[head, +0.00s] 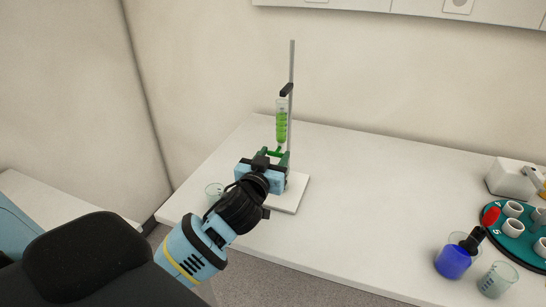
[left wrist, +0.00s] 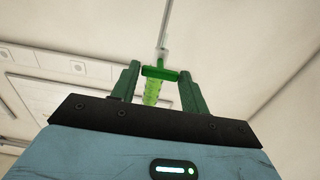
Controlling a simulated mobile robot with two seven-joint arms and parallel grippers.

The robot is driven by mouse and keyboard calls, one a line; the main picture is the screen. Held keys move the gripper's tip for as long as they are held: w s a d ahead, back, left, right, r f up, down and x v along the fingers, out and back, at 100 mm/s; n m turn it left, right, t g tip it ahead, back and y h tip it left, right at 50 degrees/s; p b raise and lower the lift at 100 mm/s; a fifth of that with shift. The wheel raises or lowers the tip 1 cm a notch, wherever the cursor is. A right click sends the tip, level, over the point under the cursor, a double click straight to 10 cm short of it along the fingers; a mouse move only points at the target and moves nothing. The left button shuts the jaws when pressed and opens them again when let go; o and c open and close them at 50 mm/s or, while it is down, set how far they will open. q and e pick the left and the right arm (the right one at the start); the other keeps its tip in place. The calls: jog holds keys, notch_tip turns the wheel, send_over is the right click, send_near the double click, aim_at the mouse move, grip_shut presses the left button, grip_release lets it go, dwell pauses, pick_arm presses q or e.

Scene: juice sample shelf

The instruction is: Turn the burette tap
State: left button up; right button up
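The burette (head: 282,122), a clear tube with green liquid, hangs upright from a black clamp (head: 287,90) on a grey rod. Its green tap (head: 273,151) is at the lower end, partly hidden by my gripper; it also shows in the left wrist view as a green crossbar (left wrist: 160,73). My left gripper (head: 274,156) is at the tap. In the left wrist view its green fingers (left wrist: 160,88) stand well apart on either side of the tap. Whether they touch its ends I cannot tell. My right gripper is not in view.
The stand's white base (head: 290,196) rests on the white table (head: 340,220). A glass beaker (head: 214,189) stands left of my gripper. At the right are a blue flask (head: 453,262), another beaker (head: 498,280) and a green rack (head: 512,244) with white cups. The table's middle is clear.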

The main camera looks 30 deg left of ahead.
pick_arm(q)
jog(key=c, duration=0.5)
jog(key=shift+r+m+p, duration=0.3)
jog(key=shift+m+p, duration=0.45)
jog(key=shift+m, duration=0.45)
jog(key=shift+c, duration=0.2)
jog(key=shift+d+m, duration=0.1)
jog(key=shift+m, duration=0.3)
jog(key=shift+f+m, duration=0.3)
jog(key=shift+m, duration=0.8)
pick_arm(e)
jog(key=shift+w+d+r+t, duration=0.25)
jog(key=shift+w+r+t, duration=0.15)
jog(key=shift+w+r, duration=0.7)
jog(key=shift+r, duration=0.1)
pick_arm(q)
jog(key=o, duration=1)
